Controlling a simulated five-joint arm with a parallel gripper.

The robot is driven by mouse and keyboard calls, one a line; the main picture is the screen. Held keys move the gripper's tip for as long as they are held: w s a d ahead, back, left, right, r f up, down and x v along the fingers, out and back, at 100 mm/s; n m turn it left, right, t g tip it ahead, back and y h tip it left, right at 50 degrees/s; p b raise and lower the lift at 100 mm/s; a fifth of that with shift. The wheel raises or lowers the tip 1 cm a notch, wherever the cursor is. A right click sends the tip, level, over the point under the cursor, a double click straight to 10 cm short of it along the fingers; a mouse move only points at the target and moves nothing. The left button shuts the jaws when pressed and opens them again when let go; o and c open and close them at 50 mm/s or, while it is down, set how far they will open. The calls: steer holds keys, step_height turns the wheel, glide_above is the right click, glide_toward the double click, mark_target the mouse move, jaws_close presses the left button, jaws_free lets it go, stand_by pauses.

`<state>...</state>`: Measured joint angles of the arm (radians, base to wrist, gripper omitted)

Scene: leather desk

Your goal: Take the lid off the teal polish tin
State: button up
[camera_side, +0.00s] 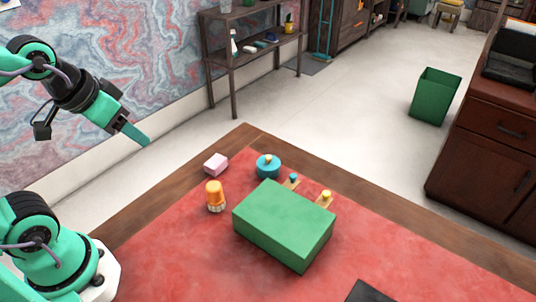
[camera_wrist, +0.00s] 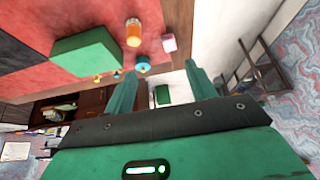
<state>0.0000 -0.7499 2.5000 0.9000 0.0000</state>
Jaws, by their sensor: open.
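The teal polish tin (camera_side: 267,169) is round and squat, with a yellow knob on top. It stands on the desk near its far corner, behind the green box. The tin also shows in the wrist view (camera_wrist: 143,67), beyond and between my fingertips. Its lid appears to sit on it; the seam is too small to make out. My gripper (camera_side: 142,141) is raised in the air to the left of the desk, well apart from the tin. In the wrist view its two fingers (camera_wrist: 160,69) are spread with nothing between them.
A large green box (camera_side: 284,222) stands in front of the tin. An orange bottle (camera_side: 214,192) and a pink block (camera_side: 216,164) are to its left. Two small knobbed pieces, one blue-topped (camera_side: 293,178) and one yellow-topped (camera_side: 326,196), stand behind the box. Red leather in front is mostly clear.

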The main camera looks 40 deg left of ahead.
steer(key=shift+c, duration=0.9)
steer(key=shift+w, duration=0.1)
steer(key=m+g, duration=0.6)
steer(key=m, duration=2.1)
glide_above(268, 156)
steer(key=shift+d+f, duration=0.2)
steer(key=shift+f, duration=6.1)
steer(key=shift+a+f, duration=0.15)
steer(key=shift+f, duration=3.7)
